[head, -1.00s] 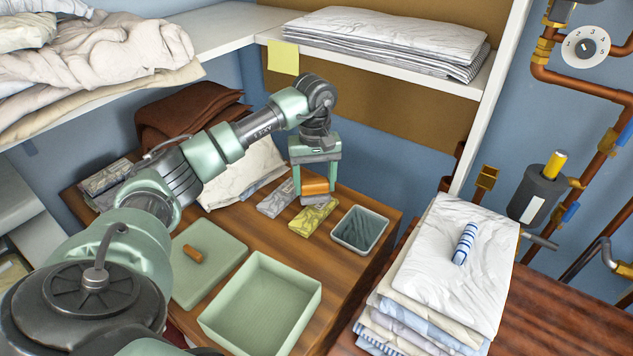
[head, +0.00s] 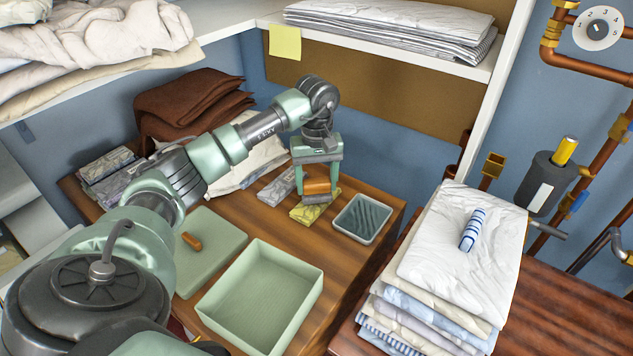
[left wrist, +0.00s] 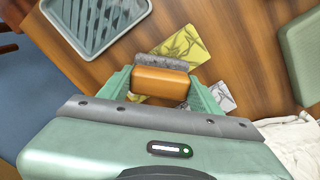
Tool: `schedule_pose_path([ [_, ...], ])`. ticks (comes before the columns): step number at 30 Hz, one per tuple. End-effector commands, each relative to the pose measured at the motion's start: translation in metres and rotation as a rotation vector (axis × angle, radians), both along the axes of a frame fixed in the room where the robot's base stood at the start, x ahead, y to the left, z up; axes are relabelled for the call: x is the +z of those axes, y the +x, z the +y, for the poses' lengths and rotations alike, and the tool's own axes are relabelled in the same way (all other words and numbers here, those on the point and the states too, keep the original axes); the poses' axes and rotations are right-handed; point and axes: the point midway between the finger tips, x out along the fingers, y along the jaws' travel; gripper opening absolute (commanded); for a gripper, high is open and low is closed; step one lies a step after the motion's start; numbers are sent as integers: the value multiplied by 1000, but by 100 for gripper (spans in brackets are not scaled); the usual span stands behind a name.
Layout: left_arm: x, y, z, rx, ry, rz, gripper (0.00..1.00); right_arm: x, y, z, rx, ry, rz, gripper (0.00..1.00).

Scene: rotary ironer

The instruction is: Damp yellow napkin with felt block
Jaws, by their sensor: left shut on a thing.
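My left gripper (head: 317,190) points down and is shut on the orange-brown grip of the felt block (head: 317,186). The grey felt pad shows under the grip, also in the left wrist view (left wrist: 160,82). The block is over the yellow napkin (head: 303,213), which lies patterned and folded on the wooden top. Pad and gripper hide part of the napkin, which also shows in the left wrist view (left wrist: 188,46). I cannot tell whether the pad touches it. A grey ribbed tray (head: 359,239) stands just right of it. My right gripper is not in view.
A grey patterned napkin (head: 274,190) lies left of the yellow one. In front are an open green box (head: 222,318) and a green lid (head: 215,255) with an orange handle. A linen stack (head: 440,250) with a striped roll is at right. Shelves (head: 400,45) are above.

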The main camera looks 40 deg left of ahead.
Motion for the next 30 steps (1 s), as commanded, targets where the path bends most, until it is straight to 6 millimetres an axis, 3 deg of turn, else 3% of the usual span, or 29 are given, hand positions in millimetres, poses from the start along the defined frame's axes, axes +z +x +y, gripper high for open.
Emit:
schedule_pose_path([
  [30, -10, 0, 0, 0, 0, 0, 31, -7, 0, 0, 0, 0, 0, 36],
])
